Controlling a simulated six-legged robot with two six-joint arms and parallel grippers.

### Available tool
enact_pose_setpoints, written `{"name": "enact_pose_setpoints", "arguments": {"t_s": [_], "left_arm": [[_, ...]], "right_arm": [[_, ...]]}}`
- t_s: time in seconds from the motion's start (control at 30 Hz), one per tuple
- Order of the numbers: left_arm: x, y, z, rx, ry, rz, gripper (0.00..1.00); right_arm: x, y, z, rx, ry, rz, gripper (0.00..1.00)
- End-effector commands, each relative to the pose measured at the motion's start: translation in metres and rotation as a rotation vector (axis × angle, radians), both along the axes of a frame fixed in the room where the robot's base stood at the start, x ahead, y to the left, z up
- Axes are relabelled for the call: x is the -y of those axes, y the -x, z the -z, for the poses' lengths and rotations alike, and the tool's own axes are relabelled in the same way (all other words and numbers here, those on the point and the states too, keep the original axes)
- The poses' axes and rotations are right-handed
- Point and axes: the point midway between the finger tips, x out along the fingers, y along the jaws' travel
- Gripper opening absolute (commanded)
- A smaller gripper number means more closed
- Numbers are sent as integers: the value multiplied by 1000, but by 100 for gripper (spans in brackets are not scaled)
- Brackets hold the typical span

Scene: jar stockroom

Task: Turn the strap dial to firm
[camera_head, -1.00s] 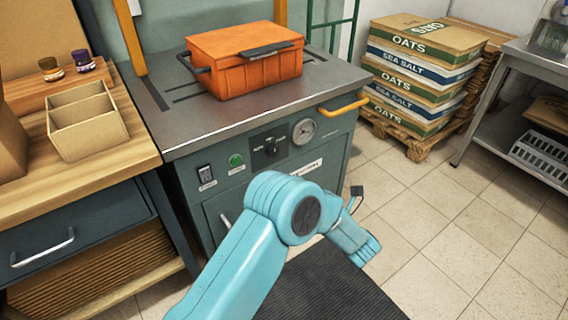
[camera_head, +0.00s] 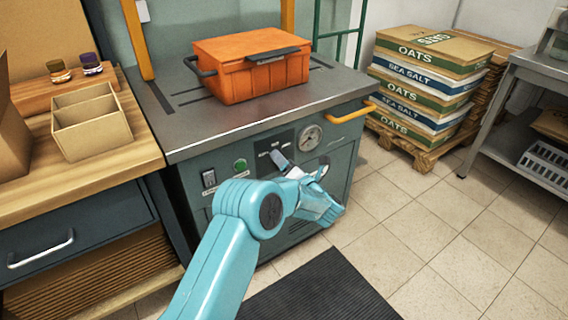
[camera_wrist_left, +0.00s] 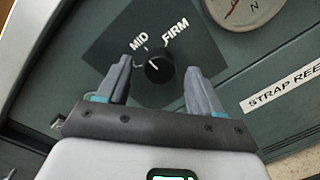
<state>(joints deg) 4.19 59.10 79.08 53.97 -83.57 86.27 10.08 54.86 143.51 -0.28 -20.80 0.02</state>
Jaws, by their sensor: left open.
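The strap dial (camera_wrist_left: 159,69) is a small black knob on a dark plate on the front of the strapping machine (camera_head: 240,130). In the left wrist view the words MID and FIRM stand above it, and its white pointer mark lies toward the MID side. My left gripper (camera_wrist_left: 158,85) is open, with one finger on each side of the dial; I cannot tell whether they touch it. In the head view my left gripper (camera_head: 300,164) is at the panel and hides most of the dial. My right gripper is not in view.
An orange crate (camera_head: 250,75) sits on the machine top. A round gauge (camera_head: 310,138), a green button (camera_head: 240,165) and a switch (camera_head: 209,179) are near the dial. A yellow handle (camera_head: 352,112) juts out to the right. Stacked sacks (camera_head: 420,95) stand farther right.

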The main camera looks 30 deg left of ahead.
Motion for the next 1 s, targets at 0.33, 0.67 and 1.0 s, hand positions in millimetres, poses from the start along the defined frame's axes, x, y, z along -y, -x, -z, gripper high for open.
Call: {"name": "enact_pose_setpoints", "arguments": {"t_s": [0.33, 0.67, 1.0], "left_arm": [[-5, -2, 0, 0, 0, 0, 66], [-5, -2, 0, -2, -1, 0, 10], [-4, -3, 0, -98, -40, 1, 10]], "right_arm": [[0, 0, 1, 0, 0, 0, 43], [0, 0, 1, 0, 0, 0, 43], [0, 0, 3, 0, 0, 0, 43]]}}
